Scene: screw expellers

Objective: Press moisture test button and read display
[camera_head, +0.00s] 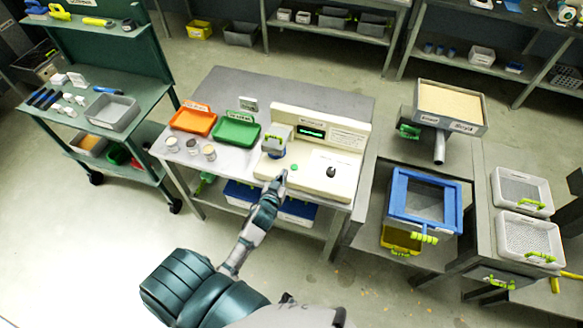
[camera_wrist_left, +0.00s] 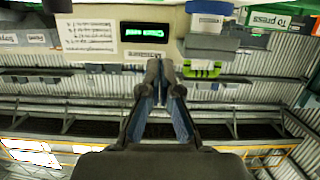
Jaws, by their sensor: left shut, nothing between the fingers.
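The cream moisture tester (camera_head: 345,158) stands on the metal bench. Its dark display (camera_head: 311,132) shows small green text that I cannot read; the display (camera_wrist_left: 144,32) also shows in the left wrist view. A small green button (camera_head: 294,167) sits on the sloped front, left of a black knob (camera_head: 331,172). My left gripper (camera_head: 281,177) is shut and empty at the tester's front edge, just below and left of the button. In the left wrist view its fingertips (camera_wrist_left: 165,68) are together; contact with the button cannot be seen. My right gripper is out of view.
A grey sample cup unit (camera_head: 277,138) with a green handle sits left of the display. Orange (camera_head: 193,121) and green (camera_head: 237,132) trays and several small cups (camera_head: 191,146) lie on the left of the bench. A blue-framed bin (camera_head: 400,190) stands to the right.

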